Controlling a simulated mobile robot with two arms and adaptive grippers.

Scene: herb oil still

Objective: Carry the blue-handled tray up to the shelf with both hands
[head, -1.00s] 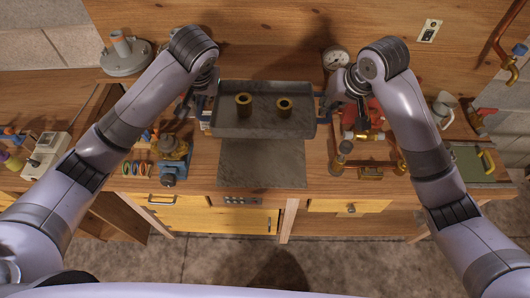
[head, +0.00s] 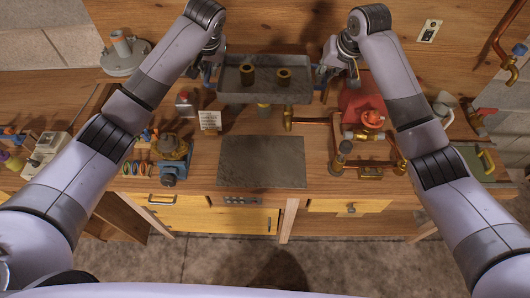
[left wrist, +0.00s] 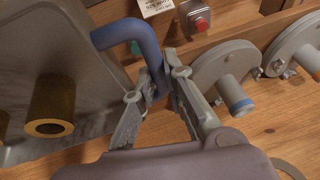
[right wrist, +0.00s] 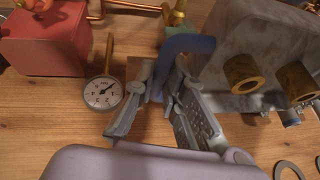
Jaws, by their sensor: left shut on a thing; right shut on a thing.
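The grey metal tray (head: 266,91) is held up off the bench between my two grippers, near the back wall. My left gripper (left wrist: 160,88) is shut on the tray's left blue handle (left wrist: 130,32). My right gripper (right wrist: 163,88) is shut on the tray's right blue handle (right wrist: 186,44). In the head view the tray looks about level. I cannot make out the shelf in these views.
A dark flat plate (head: 262,162) lies bare on the bench front. Copper pipework (head: 310,122) and a red container (head: 362,97) stand to the right. A pressure gauge (right wrist: 103,92) shows in the right wrist view. Grey flanges (left wrist: 228,78) lie left.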

